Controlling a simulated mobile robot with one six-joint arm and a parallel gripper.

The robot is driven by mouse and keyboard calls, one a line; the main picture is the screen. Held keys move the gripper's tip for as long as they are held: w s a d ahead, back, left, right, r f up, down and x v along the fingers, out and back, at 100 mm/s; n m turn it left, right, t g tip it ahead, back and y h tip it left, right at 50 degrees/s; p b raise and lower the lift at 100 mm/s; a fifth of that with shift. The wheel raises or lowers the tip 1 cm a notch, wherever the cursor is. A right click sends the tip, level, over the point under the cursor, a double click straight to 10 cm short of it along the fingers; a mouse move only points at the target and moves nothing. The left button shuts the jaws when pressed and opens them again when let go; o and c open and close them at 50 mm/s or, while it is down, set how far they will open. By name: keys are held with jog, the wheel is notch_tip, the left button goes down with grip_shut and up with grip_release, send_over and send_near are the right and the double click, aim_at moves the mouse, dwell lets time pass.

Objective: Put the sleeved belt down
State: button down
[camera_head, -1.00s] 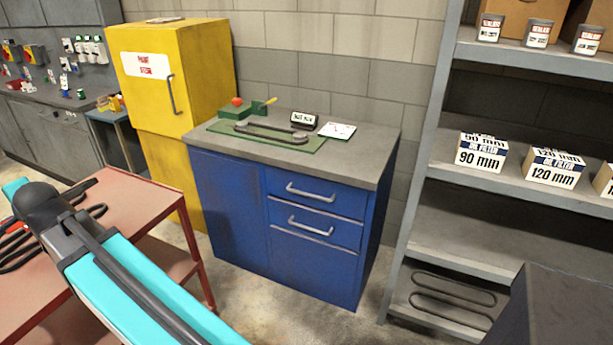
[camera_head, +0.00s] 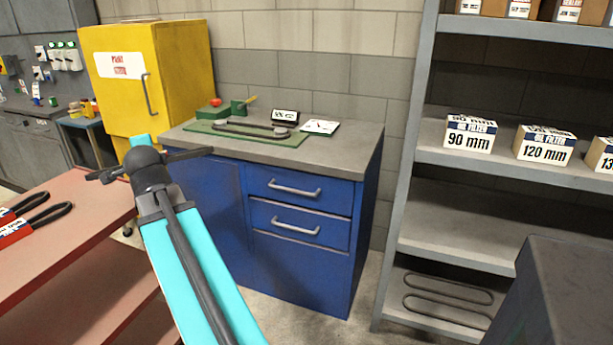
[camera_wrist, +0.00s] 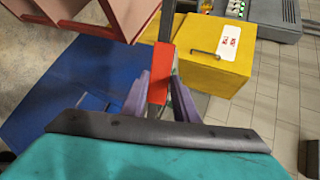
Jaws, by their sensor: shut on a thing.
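My gripper (camera_wrist: 158,86) is shut on the sleeved belt; its red sleeve (camera_wrist: 160,72) stands between the two grey-purple fingers in the wrist view. A dark part of the belt (camera_wrist: 168,20) shows beyond the sleeve. In the head view the sleeve is hidden behind my dark wrist; a thin dark strip (camera_head: 190,153) sticks out to its right, probably the belt. The belt is held in the air, in front of the blue cabinet's left side in the head view. Other black belts with red sleeves (camera_head: 14,232) lie on the red cart at the left.
The blue cabinet's grey top (camera_head: 330,155) carries a green mat (camera_head: 290,141) with a dark loop, a small sign and a white card. A yellow cabinet (camera_head: 178,60) stands behind left. The grey shelf (camera_head: 475,160) at right holds filter boxes, with dark loops (camera_head: 440,300) low down.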

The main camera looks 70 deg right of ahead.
jog(key=s+d+f+m+g+h+b, duration=0.2)
jog(key=s+d+b, duration=0.4)
jog(key=s, duration=0.8)
jog(key=s+d+f+m+g+h+b, duration=0.3)
jog(key=s+d+b, duration=0.3)
jog(key=s+d, duration=0.6)
jog(key=s+d+f+m+g+h+b, duration=0.2)
jog(key=s+d, duration=0.7)
jog(key=s, duration=0.8)
jog(key=f+m+g+b, duration=0.1)
jog(key=m+g+b, duration=0.1)
jog(key=m+b, duration=0.1)
jog(key=shift+b, duration=0.4)
jog(key=shift+s, duration=0.15)
